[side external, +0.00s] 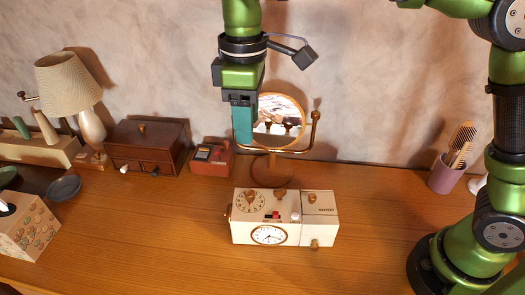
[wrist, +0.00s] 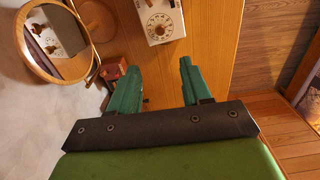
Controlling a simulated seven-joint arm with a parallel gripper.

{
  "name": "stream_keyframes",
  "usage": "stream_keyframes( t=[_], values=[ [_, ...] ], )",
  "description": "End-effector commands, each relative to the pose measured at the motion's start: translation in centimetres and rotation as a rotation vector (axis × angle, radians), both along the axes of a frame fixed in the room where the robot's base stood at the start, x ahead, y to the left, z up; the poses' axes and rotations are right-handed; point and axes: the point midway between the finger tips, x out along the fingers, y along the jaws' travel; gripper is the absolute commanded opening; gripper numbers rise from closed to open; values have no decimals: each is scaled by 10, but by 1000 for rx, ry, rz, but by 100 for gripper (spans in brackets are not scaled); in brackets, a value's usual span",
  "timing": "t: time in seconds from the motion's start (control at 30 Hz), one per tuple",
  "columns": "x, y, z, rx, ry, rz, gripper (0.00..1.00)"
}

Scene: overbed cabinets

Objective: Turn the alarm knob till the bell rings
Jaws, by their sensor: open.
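A white clock radio (side external: 292,235) stands on the wooden desk, with a round clock face (side external: 268,235) on its front. Its top carries a dial with a gold knob (side external: 250,199), a middle gold knob (side external: 280,194) and a right gold knob (side external: 312,198). Another gold knob (side external: 315,244) is low on the front right. I cannot tell which is the alarm knob. My gripper (side external: 243,140) is open and empty, above and behind the radio's left end. In the wrist view my gripper (wrist: 159,66) has its teal fingers apart, and part of the radio (wrist: 163,8) with its dial shows at the top.
A round mirror (side external: 275,118) on a wooden stand is close behind the radio. A small red box (side external: 212,160), a wooden drawer box (side external: 147,148) and a lamp (side external: 75,90) are to the left. A purple cup (side external: 446,175) holds brushes at the right. The desk around the radio's front is clear.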

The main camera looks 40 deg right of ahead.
Motion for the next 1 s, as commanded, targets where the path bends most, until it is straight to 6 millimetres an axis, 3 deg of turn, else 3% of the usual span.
stream_keyframes(
  t=[0.23, 0.37, 1.0],
  values=[
    [0, 0, -3, -1, -1, 1, 48],
    [0, 0, -18, -3, 3, 1, 48],
    [-1, 0, -148, -1, 3, 0, 48]
  ],
)
